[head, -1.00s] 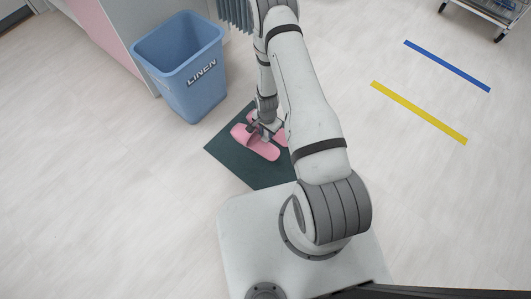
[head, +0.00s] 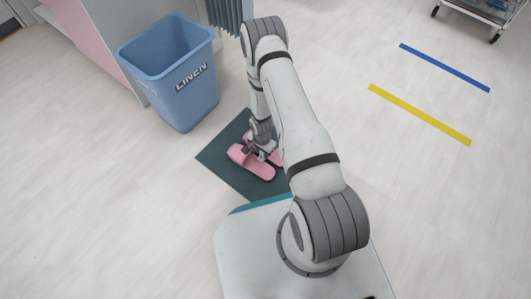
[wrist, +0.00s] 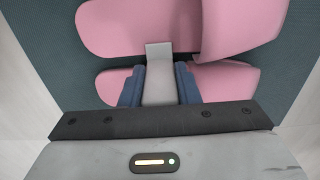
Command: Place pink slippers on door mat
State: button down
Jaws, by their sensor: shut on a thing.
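The pink slippers (head: 252,163) are over the dark green door mat (head: 218,164) in front of my base. In the wrist view one slipper (wrist: 130,25) lies across the top, and pink parts (wrist: 225,82) show on both sides of my gripper. My gripper (head: 262,150) is low over the mat, shut on the pink slippers. In the wrist view my gripper (wrist: 159,80) has its blue-grey fingers close at the slippers. My arm hides part of the right slipper. I cannot tell whether the slippers touch the mat.
A blue linen bin (head: 185,95) stands just behind and left of the mat. A pink and white counter (head: 85,45) is at the far left. Blue and yellow floor strips (head: 420,115) lie at right on open floor. A wheeled cart (head: 480,15) is at the top right.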

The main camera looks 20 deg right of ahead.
jog(key=shift+f, duration=0.2)
jog(key=c, duration=1.1)
grip_release()
jog(key=shift+r, duration=0.1)
jog(key=shift+r, duration=0.1)
